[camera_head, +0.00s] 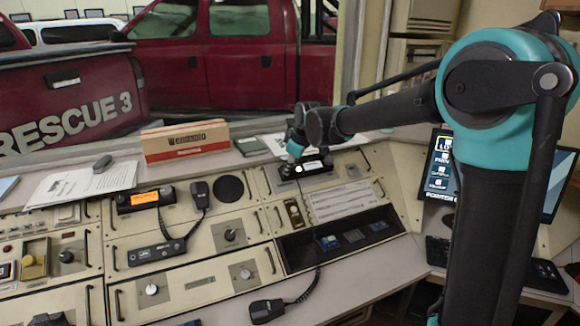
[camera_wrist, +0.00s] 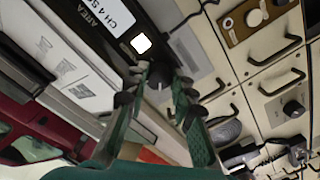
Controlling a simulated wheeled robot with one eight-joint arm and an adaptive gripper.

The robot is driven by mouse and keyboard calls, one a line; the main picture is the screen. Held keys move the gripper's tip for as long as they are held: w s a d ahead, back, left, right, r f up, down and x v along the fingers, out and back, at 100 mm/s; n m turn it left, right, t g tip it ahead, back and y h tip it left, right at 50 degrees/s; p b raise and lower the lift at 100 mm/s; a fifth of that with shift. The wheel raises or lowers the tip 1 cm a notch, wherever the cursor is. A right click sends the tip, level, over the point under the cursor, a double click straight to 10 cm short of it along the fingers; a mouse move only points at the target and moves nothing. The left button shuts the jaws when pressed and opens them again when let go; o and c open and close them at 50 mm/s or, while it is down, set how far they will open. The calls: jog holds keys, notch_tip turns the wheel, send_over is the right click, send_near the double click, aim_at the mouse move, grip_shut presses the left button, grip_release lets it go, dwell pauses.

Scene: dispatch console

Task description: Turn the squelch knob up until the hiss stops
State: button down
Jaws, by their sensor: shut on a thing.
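A black radio unit (camera_head: 318,168) with a pale label sits on the upper part of the console. In the wrist view, its black face (camera_wrist: 78,20) carries a white "CH 4" label, the word "AREA" and a white square (camera_wrist: 141,43). A small dark knob (camera_wrist: 159,74) with a pale pointer mark stands beside the square; I cannot read its name. My gripper (camera_wrist: 162,84) has its green fingers on both sides of this knob, shut on it. In the head view, my gripper (camera_head: 296,149) is at the radio's left end, and the knob is hidden there.
Hand microphones (camera_head: 267,311) with cords, other knobs (camera_head: 151,289) and several panel handles stand out from the console. A monitor (camera_head: 440,170) stands at right, behind my arm.

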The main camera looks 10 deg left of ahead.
dwell(0.3)
jog(key=c, duration=1.3)
grip_release()
jog(key=shift+o, duration=0.2)
jog(key=v, duration=1.2)
